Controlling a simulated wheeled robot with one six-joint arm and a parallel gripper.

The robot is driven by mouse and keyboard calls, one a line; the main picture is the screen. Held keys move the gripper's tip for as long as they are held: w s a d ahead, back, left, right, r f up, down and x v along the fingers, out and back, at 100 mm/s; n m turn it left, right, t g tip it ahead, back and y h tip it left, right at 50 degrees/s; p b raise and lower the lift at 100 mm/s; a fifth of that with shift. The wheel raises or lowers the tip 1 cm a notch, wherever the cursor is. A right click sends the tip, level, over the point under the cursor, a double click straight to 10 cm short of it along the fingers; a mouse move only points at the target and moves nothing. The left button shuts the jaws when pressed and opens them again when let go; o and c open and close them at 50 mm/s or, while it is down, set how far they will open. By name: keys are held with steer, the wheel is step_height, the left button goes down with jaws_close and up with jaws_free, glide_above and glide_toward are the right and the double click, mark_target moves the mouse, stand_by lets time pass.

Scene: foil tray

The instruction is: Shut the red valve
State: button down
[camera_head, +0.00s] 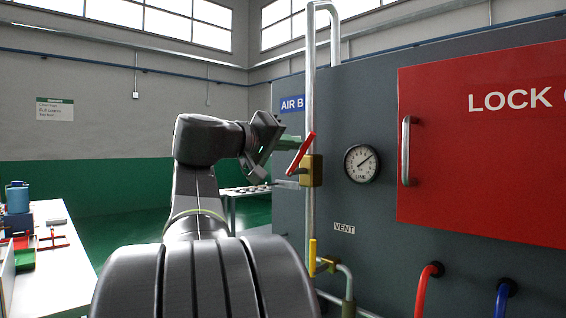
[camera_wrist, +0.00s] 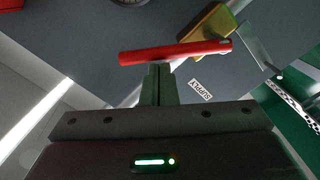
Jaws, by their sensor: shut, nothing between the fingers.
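The red valve's lever (camera_head: 301,153) slants from upper right to lower left, on a brass body (camera_head: 313,172) on the vertical steel pipe. It is neither in line with the pipe nor square to it. My gripper (camera_head: 298,143) points right at the lever, its fingers shut together and empty. In the wrist view the red lever (camera_wrist: 175,52) lies across just beyond the closed fingertips (camera_wrist: 159,68), with the brass body (camera_wrist: 208,36) to its upper right. The fingertips are at or very near the lever; I cannot tell if they touch.
A yellow lever (camera_head: 312,257) sits lower on the pipe near the VENT label (camera_head: 344,228). A round gauge (camera_head: 362,163) and a red door with a steel handle (camera_head: 406,150) are to the right. A white table (camera_head: 50,255) stands far left.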

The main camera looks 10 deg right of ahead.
steer(key=s+d+f+m+b, duration=0.2)
steer(key=s+f+m+b, duration=0.1)
steer(key=m+b, duration=0.5)
steer(key=f+b, duration=0.1)
steer(key=b, duration=0.2)
steer(key=shift+s+d+f, duration=0.15)
steer(key=shift+s+f, duration=0.05)
steer(key=shift+f, duration=0.1)
stand_by(0.4)
